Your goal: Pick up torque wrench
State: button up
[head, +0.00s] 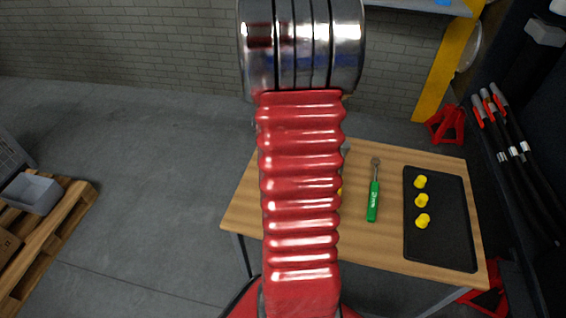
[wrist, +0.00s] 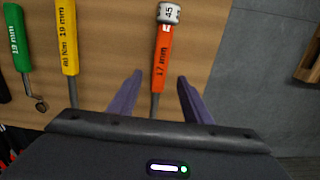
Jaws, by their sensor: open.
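In the wrist view, an orange-handled wrench (wrist: 161,62) marked 17 mm, with a silver end cap marked 45, lies on the wooden table. My gripper (wrist: 160,77) is open, its two purple fingers on either side of this wrench's shaft, with gaps visible. A yellow-handled wrench (wrist: 68,40) marked 40 Nm 19 mm and a green-handled wrench (wrist: 18,40) marked 19 mm lie to the left. The height of my fingers above the table cannot be told.
The wooden table (head: 390,160) carries a black tray (head: 450,215) with several yellow caps (head: 421,200) at right. A pallet (head: 60,220) with a grey bin (head: 32,193) stands at far left. Floor between is clear.

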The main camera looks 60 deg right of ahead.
jog(key=shift+f, duration=0.9)
jog(key=shift+d+f, duration=0.1)
jog(key=shift+f, duration=2.55)
jog(key=shift+c, duration=0.7)
jog(key=shift+w, duration=0.1)
grip_shut()
jog(key=shift+r, duration=0.1)
